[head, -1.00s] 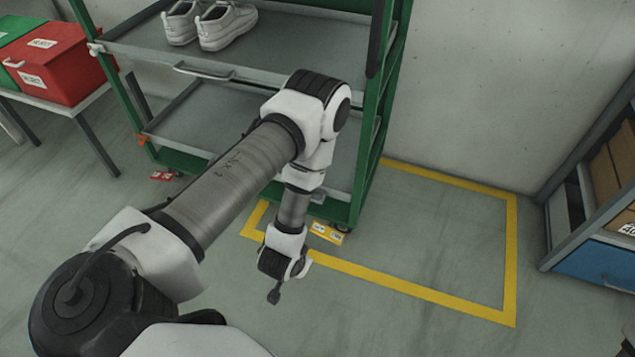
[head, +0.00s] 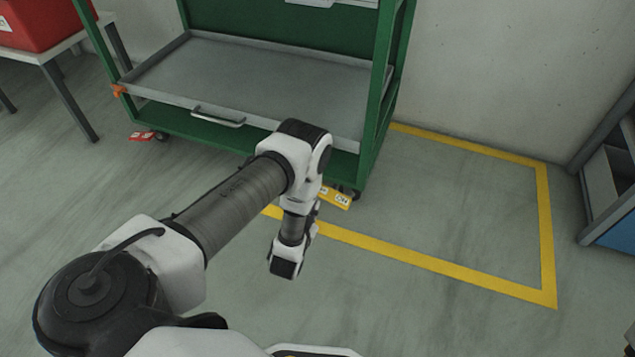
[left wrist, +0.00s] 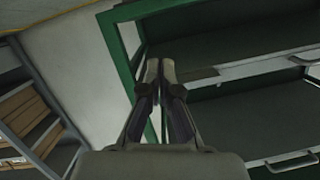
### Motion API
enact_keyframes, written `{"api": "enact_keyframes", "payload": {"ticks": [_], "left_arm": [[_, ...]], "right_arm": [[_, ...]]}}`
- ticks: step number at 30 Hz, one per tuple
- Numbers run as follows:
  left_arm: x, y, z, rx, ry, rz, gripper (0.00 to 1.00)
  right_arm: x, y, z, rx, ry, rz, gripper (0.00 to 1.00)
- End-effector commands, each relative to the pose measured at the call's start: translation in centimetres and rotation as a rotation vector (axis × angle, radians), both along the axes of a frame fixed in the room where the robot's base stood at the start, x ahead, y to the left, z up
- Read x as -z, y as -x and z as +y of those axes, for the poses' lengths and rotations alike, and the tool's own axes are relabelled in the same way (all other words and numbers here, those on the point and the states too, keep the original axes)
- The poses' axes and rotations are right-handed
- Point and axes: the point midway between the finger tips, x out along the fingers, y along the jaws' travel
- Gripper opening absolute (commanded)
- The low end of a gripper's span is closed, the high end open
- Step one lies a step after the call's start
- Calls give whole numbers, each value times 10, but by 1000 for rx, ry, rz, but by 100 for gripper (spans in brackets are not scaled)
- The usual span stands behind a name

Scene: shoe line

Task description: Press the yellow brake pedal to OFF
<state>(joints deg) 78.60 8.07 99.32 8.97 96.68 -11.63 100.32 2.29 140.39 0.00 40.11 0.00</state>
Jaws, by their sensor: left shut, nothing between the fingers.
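The yellow brake pedal (head: 337,199) sits low at the front right corner of the green rack (head: 375,120), close to the floor. It carries white labels, too small to read, and my left arm partly covers it. In the head view the end of my left arm (head: 287,260) hangs in front of and left of the pedal, apart from it in the picture. In the left wrist view my left gripper (left wrist: 160,70) is shut and empty, with the rack's green post and shelves beyond it. The pedal cannot be made out there. My right gripper is out of view.
A red pedal (head: 142,137) is at the rack's left foot by a caster. A red bin (head: 45,25) stands on a table at left. Yellow floor tape (head: 430,262) borders clear floor at right. A shelf unit with a blue bin (head: 615,235) is at far right.

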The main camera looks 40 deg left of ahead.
Motion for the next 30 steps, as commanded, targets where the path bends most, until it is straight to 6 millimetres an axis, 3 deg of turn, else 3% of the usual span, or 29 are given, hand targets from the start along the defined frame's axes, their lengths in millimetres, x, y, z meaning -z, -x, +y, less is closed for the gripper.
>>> {"api": "enact_keyframes", "payload": {"ticks": [5, 15, 21, 30], "left_arm": [[10, -22, 8, -2, 0, -4, 0], [29, -91, 29, -1, -1, -4, 0], [58, -88, 37, 0, 0, 1, 0], [61, -88, 39, 0, 0, 1, 0]], "right_arm": [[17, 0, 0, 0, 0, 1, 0], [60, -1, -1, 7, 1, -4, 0], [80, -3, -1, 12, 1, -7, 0], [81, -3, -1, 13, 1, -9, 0]]}}
